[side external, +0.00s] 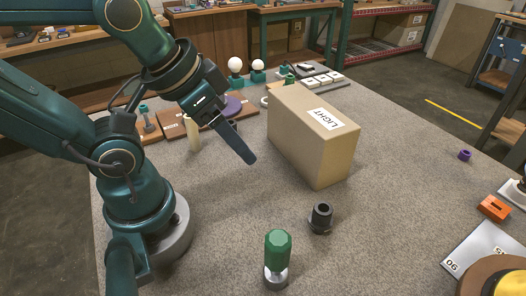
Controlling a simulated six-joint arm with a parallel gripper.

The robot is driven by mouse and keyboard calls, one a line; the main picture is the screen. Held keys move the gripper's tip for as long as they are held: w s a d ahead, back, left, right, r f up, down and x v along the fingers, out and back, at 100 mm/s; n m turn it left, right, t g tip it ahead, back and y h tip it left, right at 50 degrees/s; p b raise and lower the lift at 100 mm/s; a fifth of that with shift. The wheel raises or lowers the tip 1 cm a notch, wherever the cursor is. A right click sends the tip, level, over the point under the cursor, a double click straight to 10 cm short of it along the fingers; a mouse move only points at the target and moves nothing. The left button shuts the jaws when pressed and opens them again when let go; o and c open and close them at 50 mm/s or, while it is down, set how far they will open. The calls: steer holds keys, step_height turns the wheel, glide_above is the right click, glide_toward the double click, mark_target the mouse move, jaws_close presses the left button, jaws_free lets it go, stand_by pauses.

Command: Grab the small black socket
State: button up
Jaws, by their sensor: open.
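The small black socket (320,217) stands upright on the grey table, in front of the cardboard box, with its open end up. My gripper (248,158) hangs above the table to the upper left of the socket, apart from it. It is open and empty. Its fingers overlap from this side, so the gap between them is hidden.
A cardboard box (312,133) labelled LIGHT stands just behind the socket. A green-topped part (277,259) stands in front, to the socket's lower left. An orange block (494,208) and a small purple piece (464,155) lie at the right. The table right of the socket is clear.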

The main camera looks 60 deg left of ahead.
stand_by(0.3)
steer(key=n+g+h, duration=0.6)
steer(key=n+h, duration=0.7)
steer(key=n, duration=0.4)
glide_toward(326, 216)
steer(key=shift+s+a+f, duration=0.2)
steer(key=shift+s+f, duration=0.2)
steer(key=shift+f, duration=0.05)
steer(key=shift+w+a+f+n, duration=0.15)
steer(key=shift+w+f+n, duration=0.2)
steer(key=shift+w+n, duration=0.05)
steer(key=shift+h, duration=0.3)
steer(key=x, duration=0.6)
steer(key=shift+w+d+f, duration=0.1)
steer(key=shift+d+f, duration=0.15)
steer(key=shift+d, duration=0.1)
steer(key=shift+x, duration=2.55)
steer(key=shift+w+r, duration=0.1)
steer(key=shift+w, duration=0.1)
steer(key=shift+c, duration=0.4)
